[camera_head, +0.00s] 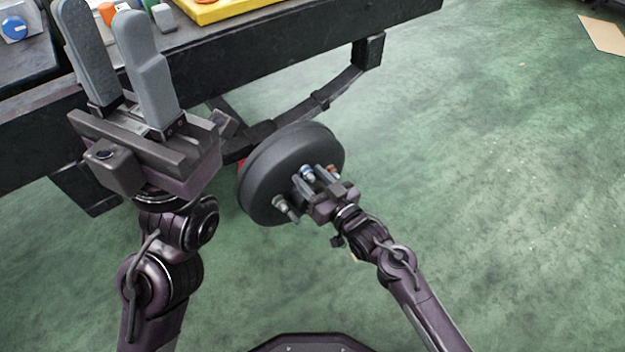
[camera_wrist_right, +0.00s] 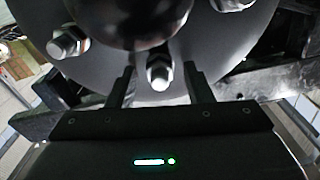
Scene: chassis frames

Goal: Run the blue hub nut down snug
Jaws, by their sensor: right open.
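The blue hub nut (camera_head: 307,171) shows on the face of the dark round hub drum (camera_head: 265,172), just beyond my right fingertips. My right gripper (camera_head: 311,180) is open, with its fingers pointing at the hub face. In the right wrist view a metal nut or stud end (camera_wrist_right: 160,72) stands between the tips of my open right gripper (camera_wrist_right: 160,80), with a gap on both sides. Its colour looks silver there, and blue cannot be made out. My left gripper (camera_head: 101,14) is raised at the left, its two grey fingers apart and empty.
A pale nut (camera_head: 280,203) and a reddish nut (camera_head: 331,169) sit on other studs. Another nut (camera_wrist_right: 66,43) shows in the wrist view. A black chassis rail (camera_head: 260,73) and curved leaf spring (camera_head: 320,100) run behind the drum. A yellow tray (camera_head: 215,10) lies above.

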